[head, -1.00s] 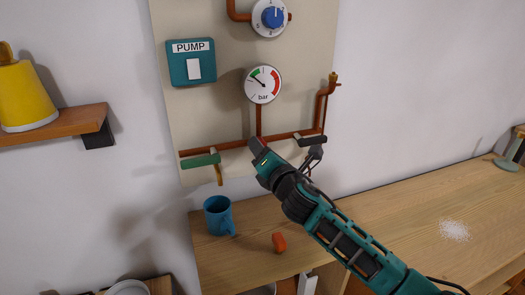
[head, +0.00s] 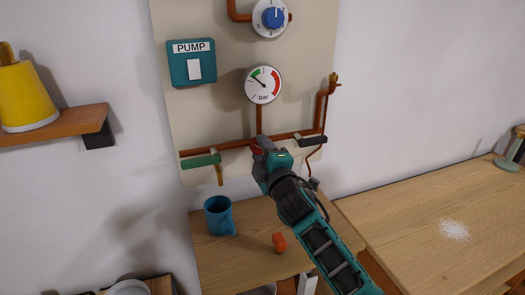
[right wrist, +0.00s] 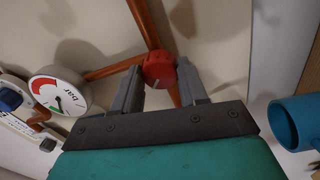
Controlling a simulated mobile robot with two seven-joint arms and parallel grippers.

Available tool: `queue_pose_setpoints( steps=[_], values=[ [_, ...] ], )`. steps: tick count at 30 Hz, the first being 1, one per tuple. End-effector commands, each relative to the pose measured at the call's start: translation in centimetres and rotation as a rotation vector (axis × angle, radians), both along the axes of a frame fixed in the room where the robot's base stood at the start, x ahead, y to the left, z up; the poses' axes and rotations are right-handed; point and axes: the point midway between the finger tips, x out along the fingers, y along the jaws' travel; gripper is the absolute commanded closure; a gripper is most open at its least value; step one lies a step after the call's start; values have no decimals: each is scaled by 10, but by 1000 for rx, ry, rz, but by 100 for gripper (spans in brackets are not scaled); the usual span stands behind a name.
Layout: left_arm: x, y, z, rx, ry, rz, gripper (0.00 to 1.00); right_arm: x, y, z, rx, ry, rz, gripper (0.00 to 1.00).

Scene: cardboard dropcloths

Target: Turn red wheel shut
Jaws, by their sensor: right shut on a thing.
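The red wheel (head: 254,149) sits on the copper pipe below the pressure gauge and is mostly hidden by my right gripper in the head view. In the right wrist view the red wheel (right wrist: 160,69) shows as a faceted red knob with a pale mark, between the two grey fingers. My right gripper (head: 261,145) is shut on it, one finger on each side. My left gripper is not in view.
On the panel are a pressure gauge (head: 263,85), a blue knob (head: 273,18), a PUMP switch (head: 191,62), a green lever (head: 201,161) and a black lever (head: 312,141). Below, a blue mug (head: 217,215) and an orange object (head: 279,242) stand on the wooden top.

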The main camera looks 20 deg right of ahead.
Motion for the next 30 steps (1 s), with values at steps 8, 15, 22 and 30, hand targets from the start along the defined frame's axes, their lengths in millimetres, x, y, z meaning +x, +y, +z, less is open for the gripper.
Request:
queue_pose_setpoints(
  steps=[8, 15, 22, 30],
  values=[
    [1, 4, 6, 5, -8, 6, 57, 0, 0, 1, 267, 10, -1, 88],
    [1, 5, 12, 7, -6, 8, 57, 0, 1, 1, 485, 18, -1, 88],
    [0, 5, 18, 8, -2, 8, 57, 0, 1, 1, 653, 22, -1, 88],
    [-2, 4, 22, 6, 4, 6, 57, 0, 2, 0, 772, 27, -2, 88]
  ],
)
